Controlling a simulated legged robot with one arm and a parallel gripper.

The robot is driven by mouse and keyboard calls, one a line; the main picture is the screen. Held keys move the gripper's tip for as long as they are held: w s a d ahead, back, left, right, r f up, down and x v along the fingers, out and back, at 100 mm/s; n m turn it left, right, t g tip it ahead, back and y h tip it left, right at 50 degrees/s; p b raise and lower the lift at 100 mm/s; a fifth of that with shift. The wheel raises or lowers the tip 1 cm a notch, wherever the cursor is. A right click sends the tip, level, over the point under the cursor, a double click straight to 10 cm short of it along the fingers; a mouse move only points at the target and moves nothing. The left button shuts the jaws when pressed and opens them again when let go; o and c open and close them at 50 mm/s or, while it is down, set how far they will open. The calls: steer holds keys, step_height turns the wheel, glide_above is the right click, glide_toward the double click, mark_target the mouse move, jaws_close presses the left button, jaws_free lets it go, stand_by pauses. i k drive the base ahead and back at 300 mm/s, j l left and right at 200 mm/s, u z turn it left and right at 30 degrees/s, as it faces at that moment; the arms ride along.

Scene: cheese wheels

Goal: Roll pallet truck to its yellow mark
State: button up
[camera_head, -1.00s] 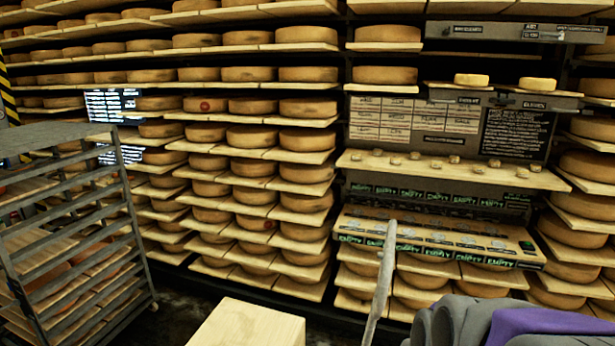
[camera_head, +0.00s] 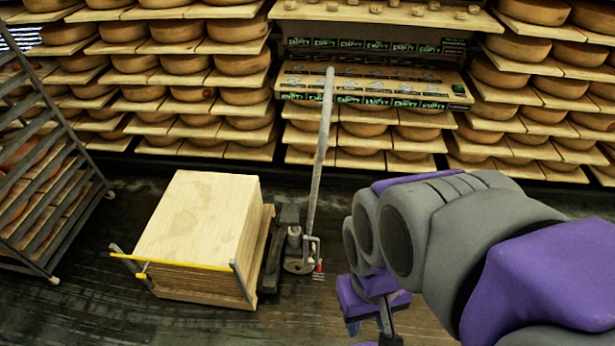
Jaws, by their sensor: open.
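The pallet truck (camera_head: 293,248) stands on the dark floor near the middle of the view. Its long grey handle (camera_head: 321,150) rises nearly upright, leaning slightly right at the top. A stack of pale wooden boards (camera_head: 200,222) sits against the truck's left side. My gripper (camera_head: 370,325) is at the bottom edge, right of and nearer than the truck's base, open and apart from the handle. Its fingers are partly cut off by the frame. I cannot make out a yellow mark on the floor.
A yellow bar (camera_head: 172,262) runs across the stack's near side between grey posts. A wheeled metal rack (camera_head: 62,190) with cheeses stands at the left. Cheese shelves (camera_head: 230,105) line the back, with a sloped panel (camera_head: 375,86) behind the handle. Dark floor between is open.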

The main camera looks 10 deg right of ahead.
mark_target(298, 259)
steer(key=i+z, duration=0.2)
steer(key=i+j, duration=0.2)
steer(key=i, duration=0.15)
steer(key=k+l+u, duration=0.15)
steer(key=u, duration=0.25)
steer(key=k+l+u, duration=0.2)
steer(key=u, duration=0.25)
steer(key=k+l+u, duration=0.2)
steer(key=u, duration=0.2)
steer(key=i, duration=0.4)
